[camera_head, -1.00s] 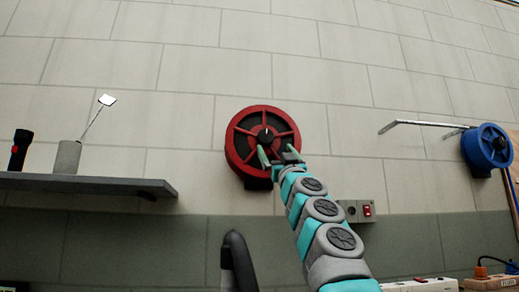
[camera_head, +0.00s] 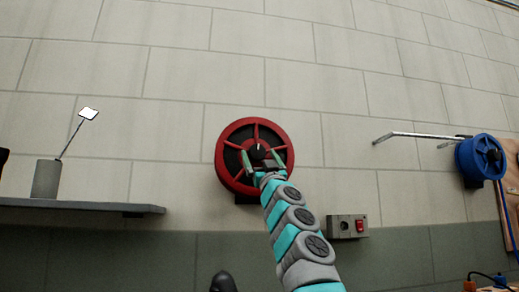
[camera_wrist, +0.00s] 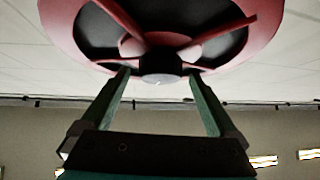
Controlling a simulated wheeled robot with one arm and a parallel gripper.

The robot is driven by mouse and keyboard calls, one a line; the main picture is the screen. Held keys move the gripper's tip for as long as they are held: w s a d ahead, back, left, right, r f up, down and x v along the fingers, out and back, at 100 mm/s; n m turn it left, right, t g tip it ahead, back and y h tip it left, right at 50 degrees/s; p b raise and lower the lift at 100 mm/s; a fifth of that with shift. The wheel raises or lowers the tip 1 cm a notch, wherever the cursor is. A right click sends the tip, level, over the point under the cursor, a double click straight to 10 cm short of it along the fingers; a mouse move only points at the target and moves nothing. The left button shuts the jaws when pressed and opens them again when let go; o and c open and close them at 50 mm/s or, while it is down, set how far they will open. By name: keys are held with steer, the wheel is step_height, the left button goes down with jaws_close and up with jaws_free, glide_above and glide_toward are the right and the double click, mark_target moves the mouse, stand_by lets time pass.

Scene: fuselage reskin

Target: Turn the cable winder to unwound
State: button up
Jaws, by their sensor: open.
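The cable winder is a red spoked wheel with a dark hub, mounted on the tiled wall (camera_head: 234,178); it fills the top of the wrist view (camera_wrist: 255,45). A black knob with a pale mark (camera_head: 257,151) sits at its centre and shows as a dark, rounded piece in the wrist view (camera_wrist: 160,70). My gripper (camera_head: 261,161) is open in front of the winder, with its two green fingers on either side of the knob. In the wrist view the fingertips (camera_wrist: 160,80) are apart and point at the hub. I cannot tell whether they touch it.
A grey shelf (camera_head: 80,207) with a grey cylinder holding a mirror stick (camera_head: 47,179) is at the left. A blue reel (camera_head: 480,158) with a metal rod is at the right. A switch box (camera_head: 347,226) is below right of the winder. The wall above is clear.

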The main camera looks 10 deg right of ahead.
steer(key=shift+w, duration=0.1)
steer(key=c, duration=1.4)
steer(key=m+h, duration=0.2)
steer(key=shift+w+a+f+m+h+b, duration=0.1)
steer(key=shift+a+m+h+b, duration=0.2)
steer(key=shift+m+h, duration=0.1)
steer(key=m+h, duration=0.5)
steer(key=shift+a, duration=0.1)
steer(key=m+h, duration=0.2)
steer(key=m, duration=0.1)
steer(key=shift+h+p, duration=0.4)
steer(key=shift+g, duration=0.3)
steer(key=o, duration=1.4)
